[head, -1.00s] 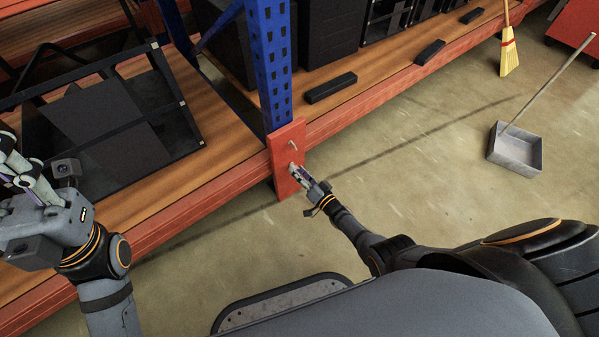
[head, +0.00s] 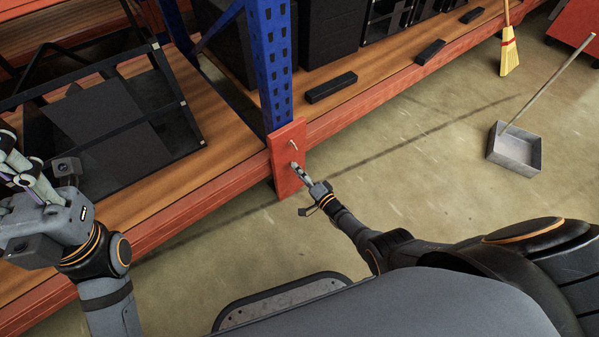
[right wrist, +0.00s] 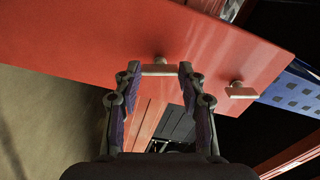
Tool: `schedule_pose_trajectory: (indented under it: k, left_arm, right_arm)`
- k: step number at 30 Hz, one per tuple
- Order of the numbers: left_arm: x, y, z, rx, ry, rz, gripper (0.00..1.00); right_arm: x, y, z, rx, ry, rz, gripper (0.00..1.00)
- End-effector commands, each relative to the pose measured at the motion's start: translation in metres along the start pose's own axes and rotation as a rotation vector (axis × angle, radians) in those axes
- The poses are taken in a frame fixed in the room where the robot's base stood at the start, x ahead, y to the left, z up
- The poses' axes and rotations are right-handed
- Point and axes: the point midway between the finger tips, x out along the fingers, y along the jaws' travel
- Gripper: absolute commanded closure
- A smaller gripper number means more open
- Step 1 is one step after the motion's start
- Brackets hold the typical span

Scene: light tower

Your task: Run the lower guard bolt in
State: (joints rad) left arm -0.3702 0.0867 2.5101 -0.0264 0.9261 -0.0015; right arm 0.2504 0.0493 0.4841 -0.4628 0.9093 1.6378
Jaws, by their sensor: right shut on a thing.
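The red guard plate (head: 287,181) stands at the foot of the blue upright, and it fills much of the right wrist view (right wrist: 80,40). The lower guard bolt (right wrist: 160,69) has a pale crossbar head that stands off the plate. My right gripper (right wrist: 160,73) is shut on this crossbar, one fingertip at each end; in the head view it reaches the plate from the lower right (head: 295,167). The upper guard bolt (head: 293,146) is free, and its crossbar also shows in the wrist view (right wrist: 241,91). My left gripper (head: 14,165) is at the left edge, away from the plate, its fingers partly cut off.
The blue upright (head: 272,65) rises above the plate. A wooden shelf with a red beam (head: 165,220) runs past it, holding black equipment (head: 115,130). A dustpan (head: 515,150) and a broom (head: 509,55) stand at right. The floor between is clear.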

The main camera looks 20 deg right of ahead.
Motion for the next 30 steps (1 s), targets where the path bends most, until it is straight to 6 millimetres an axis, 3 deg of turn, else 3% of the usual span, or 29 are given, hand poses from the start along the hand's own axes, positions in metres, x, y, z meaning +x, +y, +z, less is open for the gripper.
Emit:
schedule_pose_trajectory:
  k: [11,12,17,26,30]
  left_arm:
    - [0.0,0.0,0.0,0.0,0.0,0.0,0.6]
    - [0.0,0.0,0.0,0.0,0.0,0.0,0.6]
    - [0.0,0.0,0.0,0.0,0.0,0.0,0.6]
    - [-0.001,0.0,0.001,-0.001,-0.005,0.002,0.6]
    - [-0.001,0.0,0.001,-0.001,-0.004,0.001,0.6]
  right_arm:
    - [-0.004,0.005,0.002,0.005,-0.003,0.01,0.91]
    - [-0.004,0.005,0.002,0.005,-0.003,0.011,0.57]
    - [-0.003,0.004,0.001,0.004,-0.002,0.008,0.36]
    - [-0.002,0.001,0.001,0.003,-0.001,0.003,0.36]
    - [-0.012,0.003,0.001,0.001,-0.001,0.004,0.36]
